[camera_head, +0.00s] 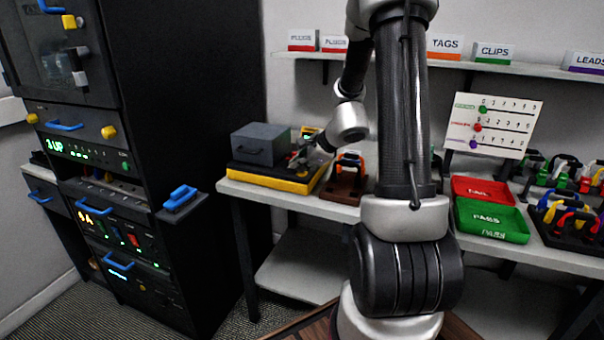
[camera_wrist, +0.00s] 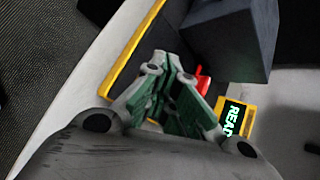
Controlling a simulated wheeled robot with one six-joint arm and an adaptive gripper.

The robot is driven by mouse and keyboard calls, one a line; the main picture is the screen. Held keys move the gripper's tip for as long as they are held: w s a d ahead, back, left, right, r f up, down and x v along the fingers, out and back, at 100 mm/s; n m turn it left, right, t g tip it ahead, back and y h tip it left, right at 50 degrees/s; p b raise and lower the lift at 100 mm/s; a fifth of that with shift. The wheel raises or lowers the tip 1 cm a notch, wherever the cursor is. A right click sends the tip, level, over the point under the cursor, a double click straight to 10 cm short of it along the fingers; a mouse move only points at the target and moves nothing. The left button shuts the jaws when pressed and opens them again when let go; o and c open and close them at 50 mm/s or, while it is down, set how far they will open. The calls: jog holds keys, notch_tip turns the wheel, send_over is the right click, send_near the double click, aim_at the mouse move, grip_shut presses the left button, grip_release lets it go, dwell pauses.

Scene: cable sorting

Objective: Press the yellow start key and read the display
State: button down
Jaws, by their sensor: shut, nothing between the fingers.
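A tester with a yellow-edged base (camera_head: 270,178) and a grey box (camera_head: 262,144) stands on the bench in the head view. In the wrist view its yellow edge (camera_wrist: 131,58) and dark box (camera_wrist: 229,35) show. The yellow-framed display (camera_wrist: 232,118) shows green letters that look like "READ"; any further letters are hidden by my gripper. In the head view the display (camera_head: 309,132) is too small to read. My gripper (camera_head: 301,160) is shut and empty, low over the tester's right part; it also shows in the wrist view (camera_wrist: 172,88). I cannot make out the yellow start key.
A red part (camera_wrist: 203,83) shows beside my fingers. A brown stand with cables (camera_head: 346,175) is just right of the tester. A red FAIL tray (camera_head: 483,181) and green PASS tray (camera_head: 512,237) lie farther right. A tall black rack (camera_head: 190,90) stands left.

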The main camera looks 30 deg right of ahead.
aim_at(300, 173)
jog(key=shift+f, duration=0.2)
dwell(0.5)
jog(key=shift+r, duration=0.8)
jog(key=shift+r, duration=0.1)
jog(key=shift+r, duration=2.4)
